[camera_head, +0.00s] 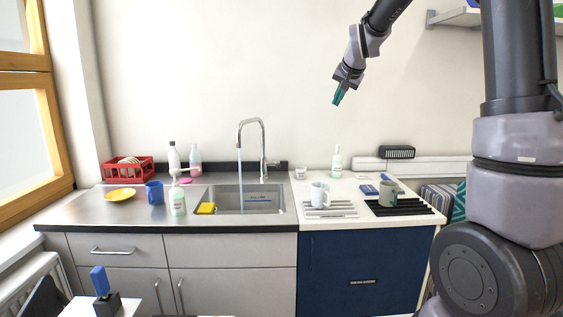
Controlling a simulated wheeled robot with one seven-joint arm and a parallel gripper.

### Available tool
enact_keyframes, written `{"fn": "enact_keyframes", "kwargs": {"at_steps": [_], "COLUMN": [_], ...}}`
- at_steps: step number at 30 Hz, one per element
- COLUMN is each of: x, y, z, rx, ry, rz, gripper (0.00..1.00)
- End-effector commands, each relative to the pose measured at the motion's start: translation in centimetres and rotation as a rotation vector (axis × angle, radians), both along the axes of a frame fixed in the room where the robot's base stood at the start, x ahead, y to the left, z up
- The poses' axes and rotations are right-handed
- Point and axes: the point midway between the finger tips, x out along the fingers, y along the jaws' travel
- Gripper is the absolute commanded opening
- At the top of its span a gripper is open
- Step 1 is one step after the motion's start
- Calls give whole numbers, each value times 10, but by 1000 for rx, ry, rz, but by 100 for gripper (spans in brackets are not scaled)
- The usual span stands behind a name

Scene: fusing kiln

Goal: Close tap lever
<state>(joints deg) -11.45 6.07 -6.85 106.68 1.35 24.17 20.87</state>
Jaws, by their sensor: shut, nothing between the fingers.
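The tap (262,142) is a tall curved metal faucet at the back edge of the sink (279,204). Water (240,170) runs from its spout into the basin. Its small lever (273,164) sticks out to the right at the base of the tap. My gripper (337,98) hangs in the air at the upper right, pointing down and left, with teal fingertips shut and empty. It is well above the counter, to the right of the tap, and touches nothing.
A soap bottle (177,201), blue mug (155,193), yellow plate (120,194) and red rack (129,170) stand left of the sink. A yellow sponge (206,208) lies at its left edge. Mugs (319,195) and a green-labelled bottle (337,160) stand on the right. The air around the tap is clear.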

Motion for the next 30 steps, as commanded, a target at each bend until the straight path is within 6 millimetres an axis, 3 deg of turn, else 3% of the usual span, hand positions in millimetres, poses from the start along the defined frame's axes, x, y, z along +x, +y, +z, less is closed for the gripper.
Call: {"fn": "enact_keyframes", "kwargs": {"at_steps": [1, 6, 13, 18, 20, 30], "x": [29, 115, 206, 242, 248, 275], "y": [9, 39, 93, 125, 132, 143], "z": [-15, -61, -145, -195, -206, -231], "rx": [-7, -21, -41, -48, -50, -51], "ry": [-7, -65, -147, -193, -204, -217], "rz": [-1, -7, 15, 40, 47, 56], "gripper": [0, 0, 0, 0, 0, 0]}}
